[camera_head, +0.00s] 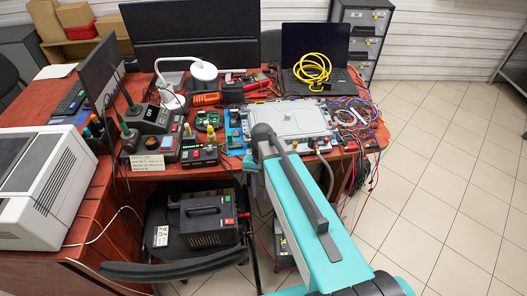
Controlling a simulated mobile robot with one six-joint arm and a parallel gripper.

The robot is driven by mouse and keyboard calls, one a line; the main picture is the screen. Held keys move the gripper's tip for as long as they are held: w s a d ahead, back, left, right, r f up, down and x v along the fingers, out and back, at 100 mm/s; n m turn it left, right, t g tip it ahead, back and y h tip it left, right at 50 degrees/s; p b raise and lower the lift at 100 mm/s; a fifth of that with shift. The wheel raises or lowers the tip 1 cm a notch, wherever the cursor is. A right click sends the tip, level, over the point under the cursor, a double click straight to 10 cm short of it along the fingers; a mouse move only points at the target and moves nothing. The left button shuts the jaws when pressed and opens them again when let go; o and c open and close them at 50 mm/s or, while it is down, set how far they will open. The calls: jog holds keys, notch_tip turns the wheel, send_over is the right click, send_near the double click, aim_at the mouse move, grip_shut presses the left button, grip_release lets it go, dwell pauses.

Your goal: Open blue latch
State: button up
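A light grey panel or box (291,119) lies on the red-brown desk (163,182), beyond the end of my teal arm. A blue part (235,129) stands along its left side; it is too small to tell whether it is the blue latch, or whether it is open or shut. My arm reaches from the lower right up to the desk's front edge and covers part of the panel's near side. My gripper cannot be made out; the arm's end hides that area.
Several instruments (150,118) crowd the desk left of the panel. A laptop (314,52) with a yellow cable coil (313,68) stands behind it. Tangled wires (357,113) lie to the right. A chair (181,266) stands in front. The tiled floor (455,160) at right is clear.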

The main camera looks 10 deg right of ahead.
jog(key=s+d+f+n+g, duration=0.1)
jog(key=s+f+n, duration=0.1)
jog(key=s+f, duration=0.9)
jog(key=s+d+f+n+g+h, duration=0.1)
jog(key=s+d+f+n, duration=0.1)
jog(key=s+f, duration=0.9)
jog(key=s+b, duration=0.1)
jog(key=s, duration=0.2)
jog(key=shift+s+n+g, duration=0.25)
jog(key=shift+n+g, duration=0.05)
jog(key=shift+g, duration=0.1)
jog(key=shift+d, duration=0.1)
